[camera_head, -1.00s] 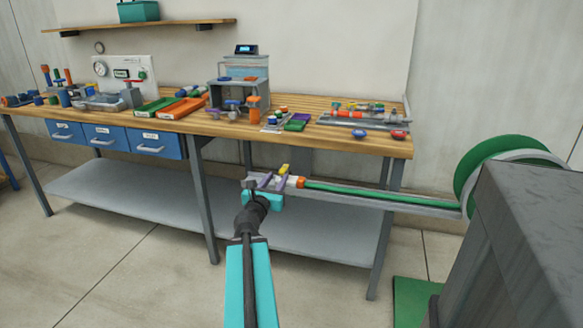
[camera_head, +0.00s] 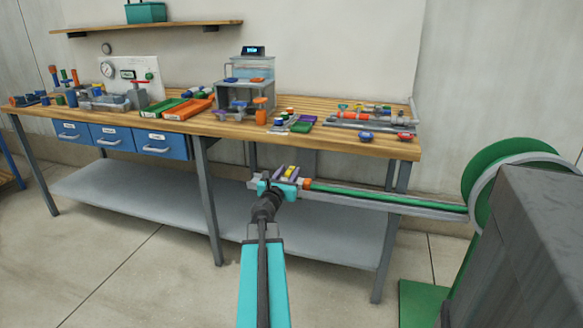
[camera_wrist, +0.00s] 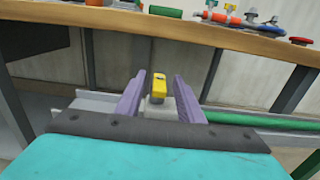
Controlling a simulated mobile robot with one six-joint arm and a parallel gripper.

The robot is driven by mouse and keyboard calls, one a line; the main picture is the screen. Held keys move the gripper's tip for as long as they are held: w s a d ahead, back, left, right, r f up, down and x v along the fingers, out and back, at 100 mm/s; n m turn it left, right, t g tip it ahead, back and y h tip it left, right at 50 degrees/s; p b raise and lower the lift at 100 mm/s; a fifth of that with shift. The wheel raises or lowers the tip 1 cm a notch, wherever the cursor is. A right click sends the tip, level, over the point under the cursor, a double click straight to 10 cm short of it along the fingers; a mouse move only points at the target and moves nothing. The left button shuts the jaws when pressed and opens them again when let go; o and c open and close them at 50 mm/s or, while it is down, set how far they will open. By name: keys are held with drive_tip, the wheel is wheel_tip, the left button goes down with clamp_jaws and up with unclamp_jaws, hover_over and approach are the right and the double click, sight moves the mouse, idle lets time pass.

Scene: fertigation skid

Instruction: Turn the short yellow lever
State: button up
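The short yellow lever (camera_wrist: 159,84) stands upright in the wrist view, on a pale grey body (camera_wrist: 160,106) in the pipe run. In the head view the lever (camera_head: 291,171) is a small yellow spot at the left end of the green pipe, beside an orange collar (camera_head: 306,183). My gripper (camera_wrist: 160,77) is open, with one purple finger on each side of the lever. A gap shows between the lever and each finger. How deep the lever sits between the fingers I cannot tell. My gripper also shows in the head view (camera_head: 287,172).
The green pipe (camera_head: 380,197) runs right along a grey rail to a large green wheel (camera_head: 500,175) and a grey block (camera_head: 540,245). The workbench (camera_head: 360,145) stands behind, with trays and valves on top. Its grey lower shelf (camera_head: 140,205) is empty.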

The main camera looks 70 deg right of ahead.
sight(291, 167)
drive_tip(key=shift+w+d, duration=0.15)
drive_tip(key=shift+d, duration=1.9)
